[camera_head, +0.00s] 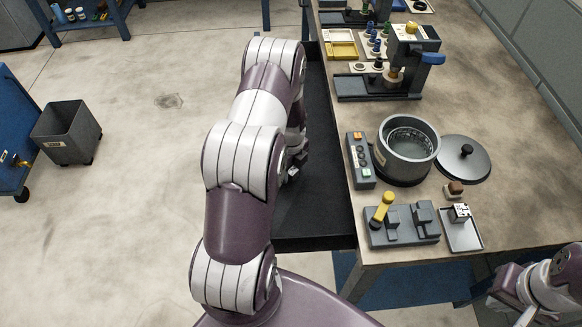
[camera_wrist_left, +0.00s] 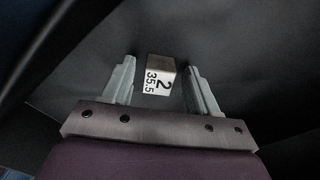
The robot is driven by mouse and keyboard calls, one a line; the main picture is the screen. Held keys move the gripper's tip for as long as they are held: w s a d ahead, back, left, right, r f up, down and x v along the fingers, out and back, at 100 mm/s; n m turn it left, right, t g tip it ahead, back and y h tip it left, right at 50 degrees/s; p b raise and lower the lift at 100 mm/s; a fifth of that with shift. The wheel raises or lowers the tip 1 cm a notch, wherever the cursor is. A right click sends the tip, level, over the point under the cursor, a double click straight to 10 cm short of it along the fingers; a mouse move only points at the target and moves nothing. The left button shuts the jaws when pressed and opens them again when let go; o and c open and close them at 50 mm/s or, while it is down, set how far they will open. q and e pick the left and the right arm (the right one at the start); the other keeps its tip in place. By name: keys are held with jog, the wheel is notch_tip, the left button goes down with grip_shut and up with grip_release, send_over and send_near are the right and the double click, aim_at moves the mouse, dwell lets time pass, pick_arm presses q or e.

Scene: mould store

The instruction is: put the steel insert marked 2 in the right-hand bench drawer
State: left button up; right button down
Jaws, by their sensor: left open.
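The steel insert marked 2 (camera_wrist_left: 160,76), a small block with "2" and "35.5" on its white face, sits on a dark surface in the left wrist view. My left gripper (camera_wrist_left: 163,88) is open, with one finger on each side of the insert and gaps showing. In the head view my left gripper (camera_head: 291,172) is partly hidden by its own arm, over a dark open drawer (camera_head: 315,225) at the bench's front edge. The insert is hidden there. My right gripper (camera_head: 507,290) is at the lower right; its jaws are unclear.
The bench (camera_head: 330,110) carries a grey pot (camera_head: 407,170), its lid (camera_head: 465,160), a button box (camera_head: 359,160), a yellow-handled fixture (camera_head: 402,226), a press (camera_head: 385,87) and a small tray (camera_head: 463,238) with a marked block (camera_head: 460,212). A grey bin (camera_head: 67,135) stands on open floor.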

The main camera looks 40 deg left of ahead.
aim_at(293, 171)
pick_arm(q)
notch_tip(293, 171, up, 13)
jog(key=s+d+r+n, duration=0.4)
jog(key=s+d+n, duration=0.2)
jog(key=d+n, duration=0.2)
jog(key=s+d+r+n+t, duration=0.1)
jog(key=s+d+r+n, duration=0.3)
jog(key=d+n, duration=0.5)
jog(key=shift+s+d+n, duration=0.3)
jog(key=shift+s+n, duration=0.6)
jog(key=shift+s, duration=0.35)
